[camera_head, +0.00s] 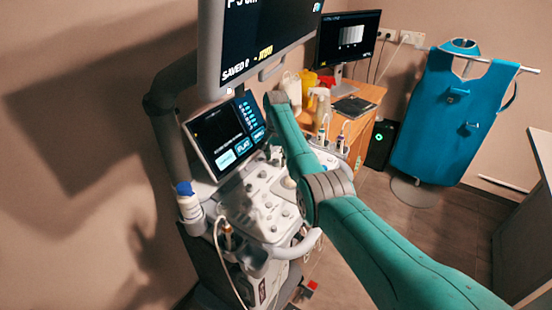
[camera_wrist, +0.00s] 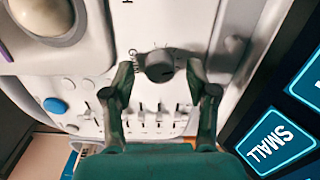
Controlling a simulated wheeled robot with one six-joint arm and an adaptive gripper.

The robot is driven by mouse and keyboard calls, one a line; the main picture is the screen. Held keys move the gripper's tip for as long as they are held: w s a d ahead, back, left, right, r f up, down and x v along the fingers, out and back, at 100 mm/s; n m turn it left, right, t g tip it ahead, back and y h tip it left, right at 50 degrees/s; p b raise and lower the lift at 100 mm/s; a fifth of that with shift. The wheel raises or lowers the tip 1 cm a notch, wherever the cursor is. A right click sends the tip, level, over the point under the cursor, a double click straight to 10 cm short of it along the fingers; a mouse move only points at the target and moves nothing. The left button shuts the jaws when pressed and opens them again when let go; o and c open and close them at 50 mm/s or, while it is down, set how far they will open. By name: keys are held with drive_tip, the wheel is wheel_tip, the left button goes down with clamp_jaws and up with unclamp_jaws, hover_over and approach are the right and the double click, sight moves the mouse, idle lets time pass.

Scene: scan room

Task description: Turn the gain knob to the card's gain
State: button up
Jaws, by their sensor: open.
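The gain knob (camera_wrist: 158,66) is a dark round knob on the light console panel, with small tick marks and a partly legible label beginning with G beside it. My gripper (camera_wrist: 159,76) is open in the wrist view, with one finger on the left and one on the right of the knob. A gap seems to show on both sides, though contact is hard to judge. In the head view, my arm hides most of this part of the ultrasound console (camera_head: 262,205). I cannot make out the card or a gain value on it.
A touchscreen (camera_head: 225,137) rises behind the controls, and a large monitor (camera_head: 258,40) hangs above. In the wrist view, sliders (camera_wrist: 140,115), a trackball (camera_wrist: 45,15) and a lit SMALL button (camera_wrist: 272,141) surround the knob. A desk (camera_head: 368,95) and blue apron (camera_head: 445,120) stand farther right.

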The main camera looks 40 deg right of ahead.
clamp_jaws()
drive_tip(key=n, duration=0.5)
drive_tip(key=shift+n, duration=0.4)
drive_tip(key=n, duration=0.5)
drive_tip(key=shift+n, duration=0.4)
idle(0.4)
unclamp_jaws()
